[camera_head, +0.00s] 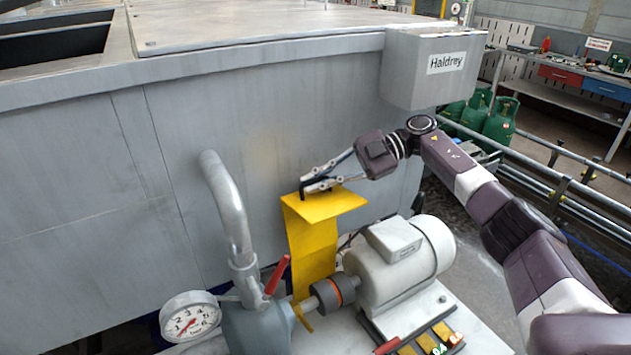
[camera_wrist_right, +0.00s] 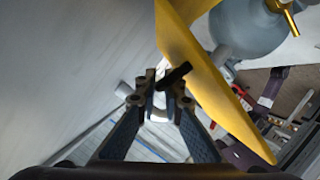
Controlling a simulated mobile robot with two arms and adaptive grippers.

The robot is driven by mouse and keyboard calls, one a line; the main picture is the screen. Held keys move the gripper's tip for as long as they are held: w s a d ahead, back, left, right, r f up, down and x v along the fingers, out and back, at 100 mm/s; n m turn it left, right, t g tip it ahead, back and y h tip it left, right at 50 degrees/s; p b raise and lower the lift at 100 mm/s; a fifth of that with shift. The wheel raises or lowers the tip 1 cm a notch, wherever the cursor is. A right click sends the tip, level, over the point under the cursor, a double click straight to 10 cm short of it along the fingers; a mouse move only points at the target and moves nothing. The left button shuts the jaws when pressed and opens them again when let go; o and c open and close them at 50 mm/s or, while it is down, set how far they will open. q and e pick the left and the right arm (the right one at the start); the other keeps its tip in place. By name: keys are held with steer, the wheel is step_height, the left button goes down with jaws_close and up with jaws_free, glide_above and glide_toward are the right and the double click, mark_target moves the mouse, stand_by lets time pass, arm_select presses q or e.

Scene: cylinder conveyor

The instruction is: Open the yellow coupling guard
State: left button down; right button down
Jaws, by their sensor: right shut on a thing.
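The yellow coupling guard (camera_head: 312,245) stands raised beside the coupling (camera_head: 332,294), with its bent top plate sticking out to the right. A small black handle (camera_wrist_right: 176,75) is on the guard, which also shows as a slanted yellow sheet in the right wrist view (camera_wrist_right: 205,75). My right gripper (camera_head: 306,184) reaches in from the right over the plate. Its fingers are shut on the black handle, as the wrist view also shows (camera_wrist_right: 160,101). The dark coupling with its orange band is exposed between pump and motor. My left gripper is not in view.
The grey motor (camera_head: 405,265) is right of the coupling. The pump (camera_head: 257,325), its bent pipe (camera_head: 228,215) and a pressure gauge (camera_head: 190,318) are to the left. A big grey tank (camera_head: 100,190) walls off the back, with a Haldrey box (camera_head: 432,85) above my arm.

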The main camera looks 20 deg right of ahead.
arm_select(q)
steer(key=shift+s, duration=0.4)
arm_select(e)
steer(key=shift+f, duration=0.1)
steer(key=c, duration=2.1)
jaws_free()
steer(key=shift+w+a, duration=0.1)
steer(key=shift+a, duration=0.05)
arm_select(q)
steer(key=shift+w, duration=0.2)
arm_select(e)
steer(key=v, duration=0.7)
steer(key=shift+d, duration=0.25)
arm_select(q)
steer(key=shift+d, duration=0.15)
